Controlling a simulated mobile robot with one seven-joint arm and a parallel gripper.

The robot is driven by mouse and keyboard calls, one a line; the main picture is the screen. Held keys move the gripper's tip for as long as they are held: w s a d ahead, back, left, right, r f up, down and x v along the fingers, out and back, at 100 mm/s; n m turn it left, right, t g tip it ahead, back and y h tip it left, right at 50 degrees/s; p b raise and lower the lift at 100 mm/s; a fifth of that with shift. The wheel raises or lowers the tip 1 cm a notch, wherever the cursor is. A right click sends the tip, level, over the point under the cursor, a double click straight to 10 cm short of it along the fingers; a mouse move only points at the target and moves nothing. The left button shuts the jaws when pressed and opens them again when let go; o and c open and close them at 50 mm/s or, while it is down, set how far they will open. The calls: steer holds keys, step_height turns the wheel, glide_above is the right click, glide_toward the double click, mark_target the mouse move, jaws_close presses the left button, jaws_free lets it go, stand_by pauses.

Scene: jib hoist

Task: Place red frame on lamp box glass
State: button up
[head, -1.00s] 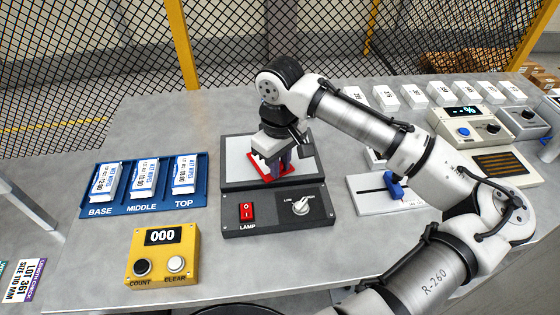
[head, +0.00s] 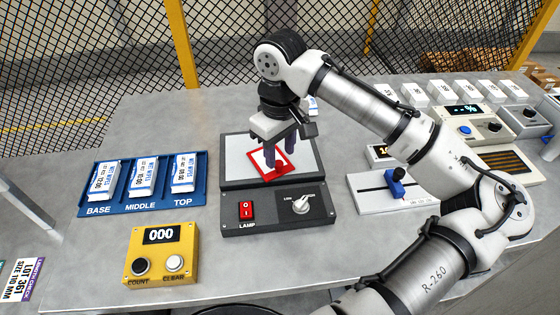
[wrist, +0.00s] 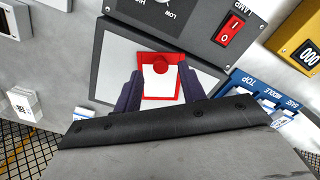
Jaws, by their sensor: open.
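The red frame (head: 258,168) lies on the pale glass (head: 238,146) of the lamp box (head: 234,187), slightly turned to the box's edges. In the wrist view the red frame (wrist: 144,60) shows a round red knob and a white opening, with the lamp box glass (wrist: 112,62) around it. My gripper (head: 279,164) is open just above the frame. In the wrist view its two dark fingers (wrist: 160,90) stand apart on either side of the frame, with nothing between them gripped. Part of the frame is hidden behind the fingers in the head view.
The lamp box front has a red switch (head: 246,210) and a dial (head: 301,204). A blue tray (head: 140,207) with white packs stands left, a yellow counter (head: 190,243) front left. A white slide device (head: 375,203) stands right. Bare table lies left of the counter.

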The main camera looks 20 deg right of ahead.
step_height(320, 180, up, 8)
steer(key=b, duration=0.1)
steer(key=shift+r, duration=0.15)
